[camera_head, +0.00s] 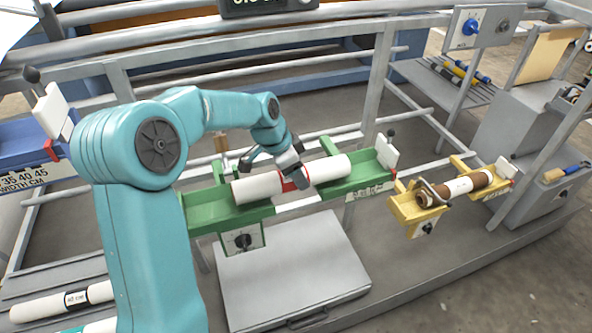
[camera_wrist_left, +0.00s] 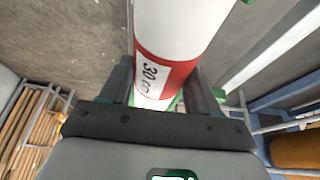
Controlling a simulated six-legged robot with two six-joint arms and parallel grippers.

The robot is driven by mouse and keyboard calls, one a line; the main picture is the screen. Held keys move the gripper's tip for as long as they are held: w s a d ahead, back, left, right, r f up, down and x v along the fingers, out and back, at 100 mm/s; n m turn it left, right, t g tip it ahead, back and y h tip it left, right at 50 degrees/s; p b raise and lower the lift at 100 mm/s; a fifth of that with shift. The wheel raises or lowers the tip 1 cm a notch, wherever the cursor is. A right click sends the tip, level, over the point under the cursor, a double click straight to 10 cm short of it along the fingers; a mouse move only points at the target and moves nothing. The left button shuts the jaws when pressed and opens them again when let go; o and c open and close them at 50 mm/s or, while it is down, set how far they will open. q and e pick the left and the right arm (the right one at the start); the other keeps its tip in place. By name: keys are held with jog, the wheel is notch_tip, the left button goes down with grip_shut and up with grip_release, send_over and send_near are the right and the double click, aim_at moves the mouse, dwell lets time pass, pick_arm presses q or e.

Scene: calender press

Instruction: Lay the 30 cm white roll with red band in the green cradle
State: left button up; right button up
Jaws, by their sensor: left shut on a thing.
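The white roll with the red band (camera_head: 258,188) is at the green cradle (camera_head: 210,208) in the head view, lying along its length. I cannot tell whether it rests on the cradle or hangs just above it. My left gripper (camera_head: 291,180) is shut around the roll at its red band, from above. In the left wrist view the roll (camera_wrist_left: 185,30) runs between the fingers, and its red band shows a "30 cm" label (camera_wrist_left: 150,77). The gripper hides part of the band. My right gripper is in neither view.
A yellow cradle (camera_head: 403,208) with a brown and white roll (camera_head: 455,188) stands to the right. A blue cradle (camera_head: 30,145) is at the far left. More white rolls (camera_head: 45,308) lie at lower left. Grey rails (camera_head: 375,80) run behind the green cradle. A grey plate (camera_head: 290,270) lies in front.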

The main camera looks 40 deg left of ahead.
pick_arm(q)
jog(key=shift+f+b, duration=0.45)
jog(key=shift+b, duration=0.05)
jog(key=o, duration=1.4)
jog(key=shift+o, duration=0.2)
jog(key=shift+r, duration=0.1)
jog(key=p+v, duration=0.2)
jog(key=v, duration=1.4)
jog(key=shift+s+d+r, duration=0.1)
jog(key=shift+d, duration=0.05)
